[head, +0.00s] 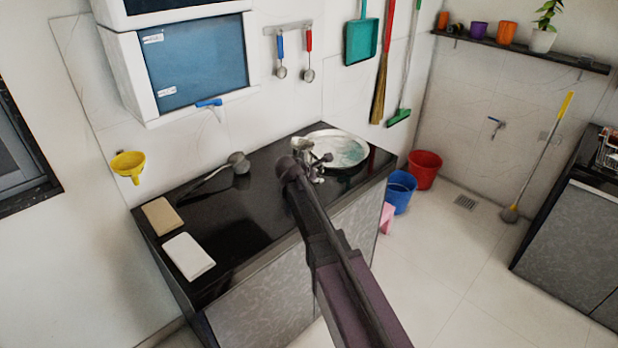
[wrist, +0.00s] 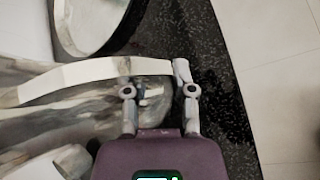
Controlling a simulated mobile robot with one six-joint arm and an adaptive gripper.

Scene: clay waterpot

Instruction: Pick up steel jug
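The steel jug (head: 303,145) stands at the back of the black counter, near the round tray, in the head view. My gripper (head: 316,168) is just in front of it and hides part of it. In the wrist view, the shiny jug (wrist: 50,112) fills the left side, with a pale curved band like a handle (wrist: 85,72) running toward my fingers. My gripper (wrist: 158,88) has its two fingers apart, with the band's right end by the fingertips. I cannot tell whether the fingers touch it.
A round metal tray (head: 352,158) lies behind the jug. A dark ladle-like item (head: 238,162), a tan block (head: 161,216) and a white block (head: 188,256) lie on the counter (head: 240,215). Blue (head: 400,191) and red (head: 425,170) buckets stand on the floor at right.

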